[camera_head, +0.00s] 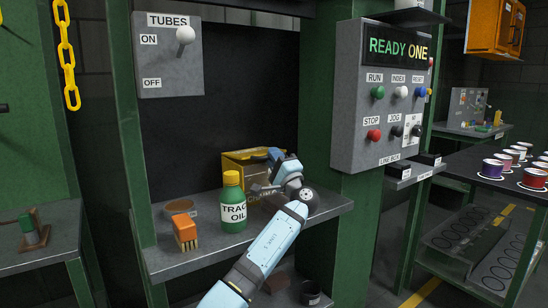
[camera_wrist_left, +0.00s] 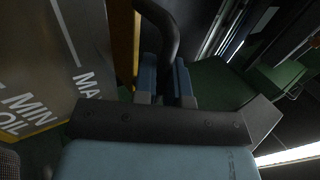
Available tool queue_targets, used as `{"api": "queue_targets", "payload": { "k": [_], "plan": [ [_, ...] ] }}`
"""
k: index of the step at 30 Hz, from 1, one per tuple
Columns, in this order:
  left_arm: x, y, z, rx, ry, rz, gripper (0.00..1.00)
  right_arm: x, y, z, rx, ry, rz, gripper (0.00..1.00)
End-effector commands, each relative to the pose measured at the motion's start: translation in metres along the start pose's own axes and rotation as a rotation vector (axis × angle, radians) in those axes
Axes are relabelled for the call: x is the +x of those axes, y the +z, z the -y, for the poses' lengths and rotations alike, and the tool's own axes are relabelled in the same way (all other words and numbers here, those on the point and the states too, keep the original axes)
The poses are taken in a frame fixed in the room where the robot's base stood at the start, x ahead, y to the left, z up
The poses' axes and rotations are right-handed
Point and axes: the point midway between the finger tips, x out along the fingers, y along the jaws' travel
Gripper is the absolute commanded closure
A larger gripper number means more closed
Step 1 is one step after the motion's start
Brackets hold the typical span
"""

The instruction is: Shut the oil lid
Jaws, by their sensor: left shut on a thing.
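The yellow oil box (camera_head: 232,163) stands at the back of the shelf, partly hidden behind my left arm. Its grey face with MIN and MAX marks (camera_wrist_left: 45,75) fills the left of the left wrist view. Whether this bar belongs to the lid, and how far the lid stands open, I cannot tell. My right gripper is not in view.
A green TRAC OIL bottle (camera_head: 232,206) with a yellow cap stands just left of the gripper. An orange brush (camera_head: 185,232) and a brown round tin (camera_head: 181,208) are farther left on the shelf (camera_head: 190,263). A grey control panel (camera_head: 350,95) is at the right.

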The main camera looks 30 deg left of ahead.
Motion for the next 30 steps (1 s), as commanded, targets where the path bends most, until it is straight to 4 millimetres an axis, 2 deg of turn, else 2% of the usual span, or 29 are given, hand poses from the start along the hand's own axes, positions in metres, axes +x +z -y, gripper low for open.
{"api": "queue_targets", "payload": {
  "k": [1, 2, 10, 14, 18, 24, 30],
  "plan": [
    [0.001, 0.0, -0.002, 0.003, 0.002, 0.001, 0.83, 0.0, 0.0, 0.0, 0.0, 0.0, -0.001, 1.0],
    [0.001, 0.0, -0.002, 0.004, 0.001, 0.001, 0.79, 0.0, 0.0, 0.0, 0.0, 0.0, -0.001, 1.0],
    [0.0, 0.0, -0.001, 0.002, 0.001, 0.0, 0.79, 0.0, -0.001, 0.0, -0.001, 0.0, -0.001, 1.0],
    [-0.008, 0.0, -0.001, 0.003, 0.001, -0.002, 0.79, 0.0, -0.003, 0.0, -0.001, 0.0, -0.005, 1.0],
    [-0.031, 0.001, -0.001, 0.004, 0.003, -0.002, 0.79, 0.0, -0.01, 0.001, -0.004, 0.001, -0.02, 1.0],
    [-0.072, 0.001, 0.028, 0.001, 0.003, -0.002, 0.79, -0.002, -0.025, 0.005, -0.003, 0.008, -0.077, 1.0],
    [-0.107, 0.001, 0.049, 0.002, 0.002, 0.0, 0.79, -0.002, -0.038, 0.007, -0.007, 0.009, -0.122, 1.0]
  ]
}}
